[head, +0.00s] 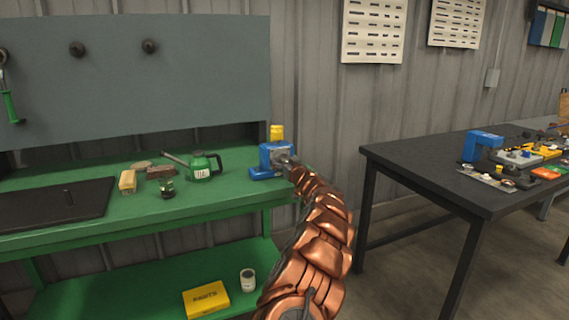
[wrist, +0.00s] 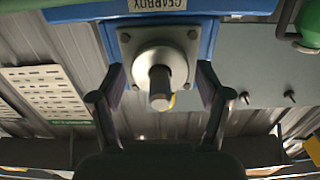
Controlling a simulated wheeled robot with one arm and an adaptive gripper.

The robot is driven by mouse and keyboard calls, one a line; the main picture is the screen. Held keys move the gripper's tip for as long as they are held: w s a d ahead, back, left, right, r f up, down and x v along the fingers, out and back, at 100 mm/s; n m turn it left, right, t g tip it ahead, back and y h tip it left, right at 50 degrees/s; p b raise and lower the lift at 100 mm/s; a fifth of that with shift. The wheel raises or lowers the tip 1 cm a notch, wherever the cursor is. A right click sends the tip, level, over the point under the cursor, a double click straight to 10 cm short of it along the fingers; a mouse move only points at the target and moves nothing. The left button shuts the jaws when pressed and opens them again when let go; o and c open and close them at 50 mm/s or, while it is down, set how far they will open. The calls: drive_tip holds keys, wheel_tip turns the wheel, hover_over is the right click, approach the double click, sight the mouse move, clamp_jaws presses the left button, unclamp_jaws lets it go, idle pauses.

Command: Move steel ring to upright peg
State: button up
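A blue gearbox (head: 268,172) stands at the right end of the green bench, with my gripper (head: 291,163) close in front of it. In the wrist view the gearbox (wrist: 204,28) shows a pale square flange with a grey round collar (wrist: 160,58) around a short dark shaft (wrist: 160,84). I cannot tell whether this collar is the steel ring; no separate ring shows. My gripper (wrist: 160,88) is open, one finger on each side of the shaft, apart from it.
A green oil can (head: 203,167), a brown block (head: 160,172), a yellowish block (head: 127,181) and a small jar (head: 167,187) stand between board and gearbox. A yellow box (head: 206,299) lies on the lower shelf. A cluttered dark table (head: 420,160) is at right.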

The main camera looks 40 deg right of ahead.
drive_tip(key=c, duration=0.7)
drive_tip(key=shift+r+b, duration=0.1)
drive_tip(key=shift+b, duration=0.6)
drive_tip(key=shift+s, duration=0.15)
drive_tip(key=shift+b+v, duration=2.05)
drive_tip(key=shift+b, duration=0.6)
drive_tip(key=shift+s+a+b, duration=0.15)
drive_tip(key=shift+s+b, duration=0.25)
drive_tip(key=shift+b, duration=0.05)
drive_tip(key=b+v, duration=0.3)
drive_tip(key=shift+s, duration=0.15)
